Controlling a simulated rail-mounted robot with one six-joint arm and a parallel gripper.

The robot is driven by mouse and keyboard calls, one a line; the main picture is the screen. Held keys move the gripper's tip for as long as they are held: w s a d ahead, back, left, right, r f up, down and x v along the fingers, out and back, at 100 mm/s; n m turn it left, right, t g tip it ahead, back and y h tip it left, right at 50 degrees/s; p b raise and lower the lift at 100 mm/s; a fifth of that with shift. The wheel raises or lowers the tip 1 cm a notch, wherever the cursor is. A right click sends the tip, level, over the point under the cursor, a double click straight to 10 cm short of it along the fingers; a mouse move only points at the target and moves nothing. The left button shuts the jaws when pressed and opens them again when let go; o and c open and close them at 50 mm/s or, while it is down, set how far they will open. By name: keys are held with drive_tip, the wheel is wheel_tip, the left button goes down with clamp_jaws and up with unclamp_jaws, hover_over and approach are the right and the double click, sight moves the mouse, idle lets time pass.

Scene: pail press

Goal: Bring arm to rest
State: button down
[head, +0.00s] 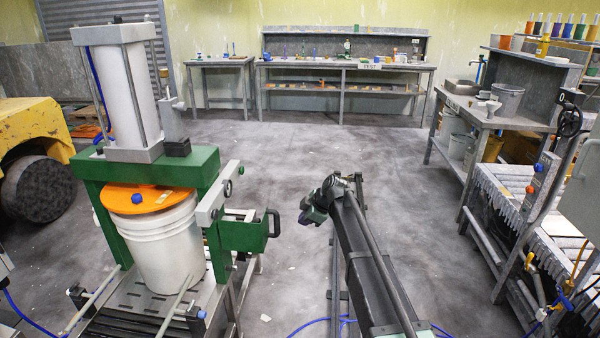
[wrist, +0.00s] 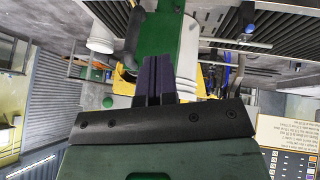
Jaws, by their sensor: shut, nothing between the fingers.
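My arm reaches up from the bottom of the head view over open floor, right of the pail press. My gripper (head: 311,212) is at its far end, turned toward the press and apart from it. In the wrist view the two dark fingers (wrist: 156,68) of my gripper are together with nothing seen between them. The pail press (head: 148,165) has a green frame and a white cylinder on top. A white pail (head: 163,240) with an orange lid (head: 135,198) stands upright under it. The wrist view is tilted, with green press parts (wrist: 163,25) beyond the fingers.
A green box with a handle (head: 250,232) juts from the press toward my arm. A roller conveyor (head: 510,205) and grey bench (head: 495,112) stand at right. A yellow vehicle (head: 30,125) is at left. Workbenches (head: 345,66) line the back wall. The middle floor (head: 315,150) is clear.

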drive_tip(key=s+d+f+m+g+h, duration=0.15)
drive_tip(key=s+d+m, duration=0.4)
drive_tip(key=s, duration=0.65)
drive_tip(key=s+d+f+m+g+h, duration=0.1)
drive_tip(key=s+d+m+h, duration=0.35)
drive_tip(key=s, duration=0.75)
drive_tip(key=s+d+f+m+g, duration=0.1)
drive_tip(key=s+d+m, duration=0.4)
drive_tip(key=s+m, duration=0.5)
wheel_tip(320, 180, up, 15)
drive_tip(key=s+n+p, duration=0.2)
drive_tip(key=p, duration=1.3)
wheel_tip(320, 180, down, 37)
drive_tip(key=b, duration=3.7)
drive_tip(key=shift+w+d, duration=0.3)
drive_tip(key=shift+r, duration=0.15)
wheel_tip(320, 180, up, 37)
drive_tip(key=p, duration=3.6)
drive_tip(key=shift+p, duration=0.35)
